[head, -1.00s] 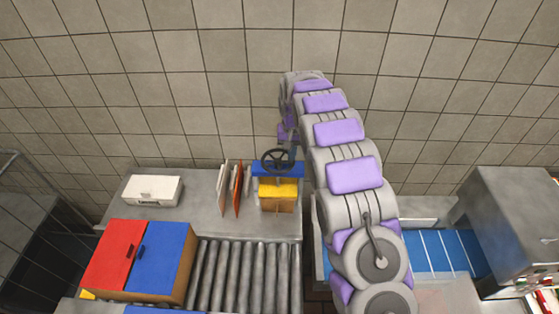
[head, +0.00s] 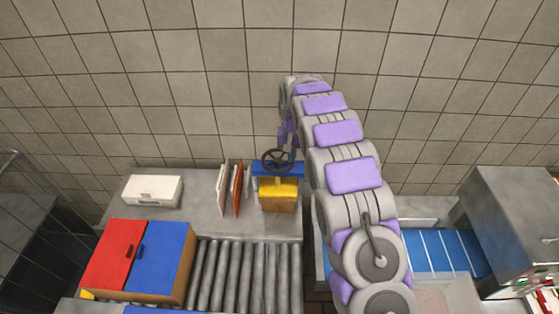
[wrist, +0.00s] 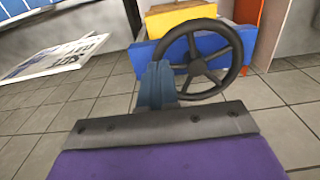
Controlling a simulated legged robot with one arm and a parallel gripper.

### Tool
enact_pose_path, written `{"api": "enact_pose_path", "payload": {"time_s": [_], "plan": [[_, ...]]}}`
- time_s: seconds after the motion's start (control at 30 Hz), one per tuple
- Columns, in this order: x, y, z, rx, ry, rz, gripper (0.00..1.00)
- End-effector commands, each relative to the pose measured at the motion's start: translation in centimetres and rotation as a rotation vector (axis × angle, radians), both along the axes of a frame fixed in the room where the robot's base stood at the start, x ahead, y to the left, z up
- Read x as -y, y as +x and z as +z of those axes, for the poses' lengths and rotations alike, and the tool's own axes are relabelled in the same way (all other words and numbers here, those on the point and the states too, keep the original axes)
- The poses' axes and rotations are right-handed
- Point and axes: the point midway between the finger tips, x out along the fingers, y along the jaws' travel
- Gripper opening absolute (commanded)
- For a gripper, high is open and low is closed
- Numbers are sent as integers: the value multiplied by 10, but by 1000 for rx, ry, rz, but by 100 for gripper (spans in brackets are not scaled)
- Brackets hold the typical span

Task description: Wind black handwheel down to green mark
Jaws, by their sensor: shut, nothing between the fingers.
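My gripper (wrist: 157,75) shows there as blue-grey fingers closed together, overlapping the left part of the rim. I cannot tell whether the fingers touch the rim or sit in front of it. In the head view my gripper (head: 291,152) is at the wheel's right side, partly hidden by my arm. The green mark is not visible in either view.
The press has a blue crosspiece (head: 264,169) and a yellow block (head: 278,190). Upright boards (head: 238,190) stand just left of it. A blue belt (head: 440,250) is at the right.

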Motion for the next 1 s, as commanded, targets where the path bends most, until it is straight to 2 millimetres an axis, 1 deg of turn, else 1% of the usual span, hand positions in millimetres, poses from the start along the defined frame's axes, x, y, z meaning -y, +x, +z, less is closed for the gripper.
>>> {"api": "enact_pose_path", "payload": {"time_s": [0.47,0.6,1.0], "plan": [[0,0,-13,1,0,0,0],[0,0,-14,-1,0,0,0],[-11,-17,-16,-7,-1,1,0]]}}
